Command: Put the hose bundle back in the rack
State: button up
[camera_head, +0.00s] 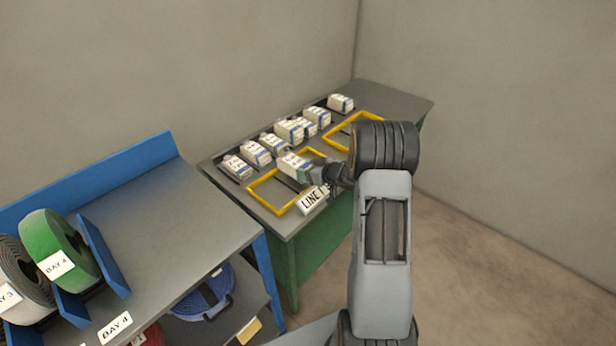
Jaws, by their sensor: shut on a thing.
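My gripper (318,172) is over the bench with the yellow frames. It appears shut on a white carton with blue and green marks (293,165), held above the near yellow frame; my wrist partly hides the grip. No hose is at my gripper. On the blue-sided rack (180,235) at left, a green hose roll labelled BAY 4 (50,240) stands upright between blue dividers. A blue hose bundle (205,300) lies on the lower shelf, partly hidden by the top.
Several white-and-blue cartons (288,130) stand in a row along the bench (408,98). A LINE sign (312,200) stands at its front edge. A yellow block (249,331) and a red thing (152,335) show low on the rack. The rack top right of the green roll is clear.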

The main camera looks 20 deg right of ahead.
jog(key=shift+w+f, duration=0.15)
jog(key=shift+f, duration=0.7)
jog(key=shift+w+f, duration=0.1)
jog(key=shift+f, duration=0.75)
jog(key=shift+f, duration=0.2)
jog(key=o, duration=1.3)
